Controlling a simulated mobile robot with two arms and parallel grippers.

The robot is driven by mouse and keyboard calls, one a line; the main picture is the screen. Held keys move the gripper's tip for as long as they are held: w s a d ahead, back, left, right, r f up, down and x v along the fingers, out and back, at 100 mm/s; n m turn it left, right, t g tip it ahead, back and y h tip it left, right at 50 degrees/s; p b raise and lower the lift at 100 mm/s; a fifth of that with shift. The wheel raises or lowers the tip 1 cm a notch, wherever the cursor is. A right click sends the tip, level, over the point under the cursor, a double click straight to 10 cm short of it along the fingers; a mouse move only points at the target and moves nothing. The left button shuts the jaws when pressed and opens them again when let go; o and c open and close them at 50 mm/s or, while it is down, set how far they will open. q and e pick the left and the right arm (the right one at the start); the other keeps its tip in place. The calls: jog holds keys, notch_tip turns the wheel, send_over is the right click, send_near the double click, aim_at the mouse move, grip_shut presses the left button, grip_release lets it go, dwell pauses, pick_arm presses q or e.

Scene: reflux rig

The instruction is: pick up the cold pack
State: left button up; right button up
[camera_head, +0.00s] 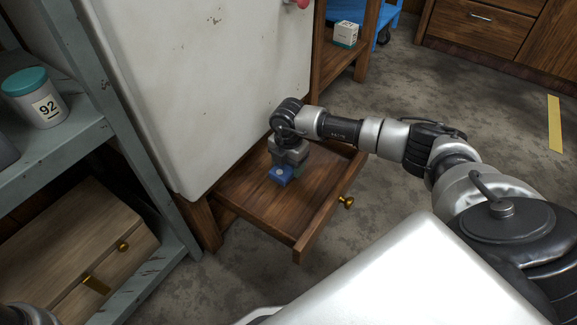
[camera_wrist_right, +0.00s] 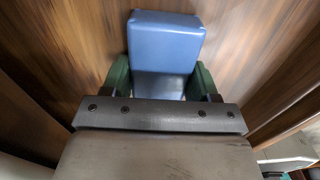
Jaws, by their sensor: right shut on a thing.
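The cold pack (camera_head: 280,176) is a blue block in the open wooden drawer (camera_head: 262,203). In the right wrist view the cold pack (camera_wrist_right: 163,42) sits between the two green fingers, with wood grain around it. My right gripper (camera_head: 287,166) reaches down into the drawer and is shut on the cold pack. In the right wrist view the gripper (camera_wrist_right: 160,82) has a finger on each side of it. Whether the pack touches the drawer floor I cannot tell. My left gripper is not in view.
The drawer has a brass knob (camera_head: 346,202) on its front and sits below a white cabinet (camera_head: 205,80). A grey metal shelf (camera_head: 60,135) at left holds a jar (camera_head: 35,97) marked 92. A small white box (camera_head: 346,34) stands on a wooden shelf behind.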

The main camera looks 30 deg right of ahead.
jog(key=shift+c, duration=0.8)
jog(key=shift+r, duration=0.1)
